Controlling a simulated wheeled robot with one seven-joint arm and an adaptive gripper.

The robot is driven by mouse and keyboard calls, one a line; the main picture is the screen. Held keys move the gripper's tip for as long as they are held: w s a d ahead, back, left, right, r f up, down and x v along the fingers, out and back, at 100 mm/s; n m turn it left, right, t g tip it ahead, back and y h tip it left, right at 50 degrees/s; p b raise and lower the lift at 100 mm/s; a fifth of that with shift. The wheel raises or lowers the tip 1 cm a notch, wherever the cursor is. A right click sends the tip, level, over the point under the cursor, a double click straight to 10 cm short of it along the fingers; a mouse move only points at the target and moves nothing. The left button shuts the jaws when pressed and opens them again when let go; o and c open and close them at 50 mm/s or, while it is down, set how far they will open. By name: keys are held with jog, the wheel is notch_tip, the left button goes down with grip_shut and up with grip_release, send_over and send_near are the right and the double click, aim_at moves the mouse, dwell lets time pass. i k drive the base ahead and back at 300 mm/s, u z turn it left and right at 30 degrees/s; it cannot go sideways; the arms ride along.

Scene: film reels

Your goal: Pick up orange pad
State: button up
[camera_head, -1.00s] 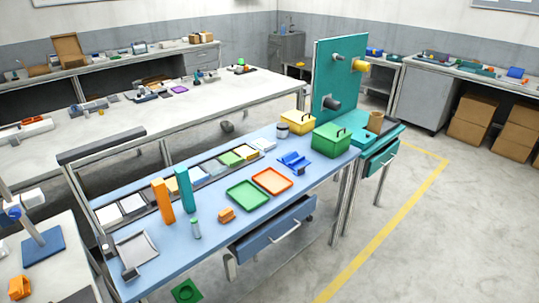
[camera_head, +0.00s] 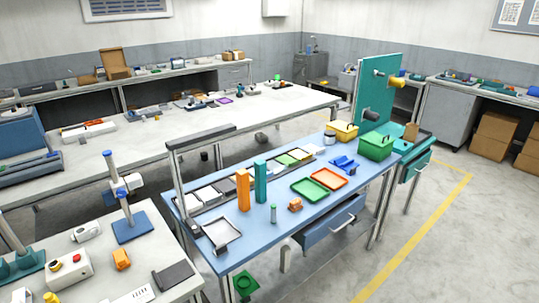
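No flat item is clearly a pad. Several orange things are in the head view. A flat orange tray-like piece (camera_head: 329,179) lies on the blue workbench (camera_head: 262,241), beside a green tray (camera_head: 310,191). A small orange block (camera_head: 295,205) lies nearer the front edge. A tall orange block (camera_head: 243,190) stands upright beside a teal one (camera_head: 261,181). Another small orange item (camera_head: 121,259) sits on the white table at lower left. I cannot tell which one is the orange pad. My gripper is not in view.
The white table (camera_head: 85,265) at lower left holds a blue-based stand (camera_head: 132,228), a dark flat plate (camera_head: 173,275) and a box with buttons (camera_head: 70,268). A green item (camera_head: 245,284) lies on the floor. Open floor (camera_head: 440,255) lies to the right.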

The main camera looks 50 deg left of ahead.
aim_at(295, 204)
jog(key=k, duration=0.3)
jog(key=u, duration=1.8)
jog(key=i, duration=0.25)
jog(key=z, duration=0.15)
